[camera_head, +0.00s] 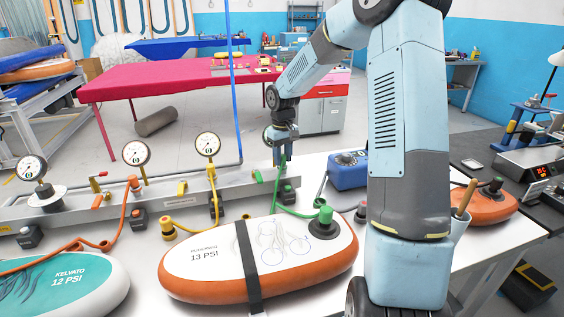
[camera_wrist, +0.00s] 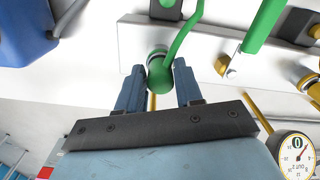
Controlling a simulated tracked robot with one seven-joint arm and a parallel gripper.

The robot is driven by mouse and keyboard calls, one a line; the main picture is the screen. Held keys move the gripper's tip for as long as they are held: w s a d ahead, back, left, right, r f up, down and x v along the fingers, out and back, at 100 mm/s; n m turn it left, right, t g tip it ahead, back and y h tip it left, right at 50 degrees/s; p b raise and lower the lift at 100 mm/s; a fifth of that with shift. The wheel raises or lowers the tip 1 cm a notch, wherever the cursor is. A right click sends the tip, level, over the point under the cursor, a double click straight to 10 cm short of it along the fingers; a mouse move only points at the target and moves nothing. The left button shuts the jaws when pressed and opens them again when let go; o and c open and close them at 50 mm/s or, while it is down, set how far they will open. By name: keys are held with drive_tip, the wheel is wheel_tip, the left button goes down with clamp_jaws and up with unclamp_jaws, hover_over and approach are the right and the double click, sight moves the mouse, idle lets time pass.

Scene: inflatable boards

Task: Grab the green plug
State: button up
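A rounded green plug (camera_wrist: 160,76) sits between my gripper's fingertips (camera_wrist: 160,72) in the wrist view, with a green hose rising from it. A silver ring shows behind it. The fingers stand apart on either side; contact is hard to tell. In the head view, my gripper (camera_head: 282,156) points down above the grey manifold, and the plug there is mostly hidden by it. The green hose (camera_head: 279,190) runs from below my gripper to a green fitting (camera_head: 325,215) on the white and orange board (camera_head: 200,270).
Gauges (camera_head: 208,145) and yellow and orange hoses line the manifold to the left. A green lever (camera_wrist: 262,25) and a brass fitting stand near the fingers in the wrist view. A blue box (camera_head: 347,170) stands right of my gripper.

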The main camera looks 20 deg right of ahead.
clamp_jaws()
drive_tip(key=shift+r, duration=0.1)
